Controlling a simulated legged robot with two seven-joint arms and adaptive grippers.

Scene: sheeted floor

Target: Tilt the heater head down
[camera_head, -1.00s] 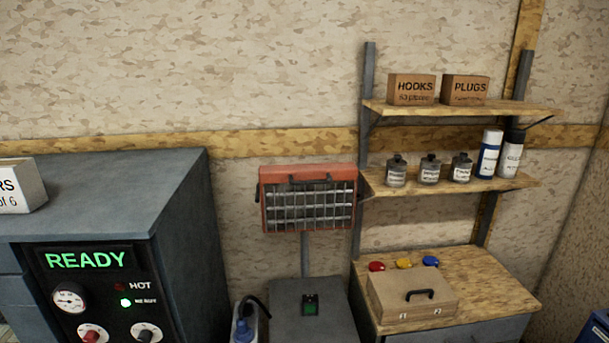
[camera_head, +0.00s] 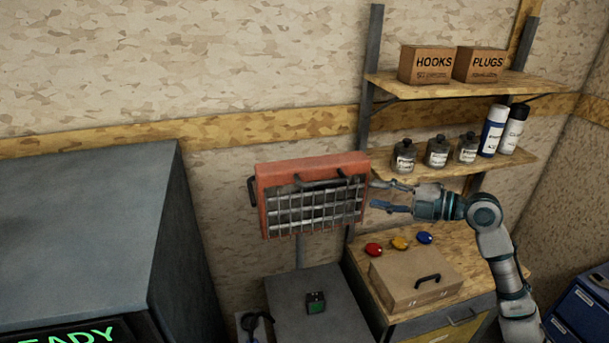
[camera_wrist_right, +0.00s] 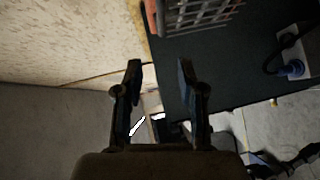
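The heater head (camera_head: 312,168) is a red-orange box with a grey wire grille on its front, mounted on a grey post above a dark grey base (camera_head: 340,312). Dark handles show at its left side and its top. My right gripper (camera_head: 371,194) is to the right of the head, with its open fingers pointing left, close to the head's right side; whether they touch cannot be told. In the right wrist view the open fingers (camera_wrist_right: 159,72) are empty, and part of the heater head (camera_wrist_right: 195,14) shows at the top. My left gripper is not in view.
A tan case (camera_head: 414,280) with a black handle sits on the wooden bench at right, beside red, yellow and blue knobs. Shelves above hold bottles (camera_head: 437,152), cans and boxes (camera_head: 426,64). A large grey cabinet (camera_head: 85,225) stands at left.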

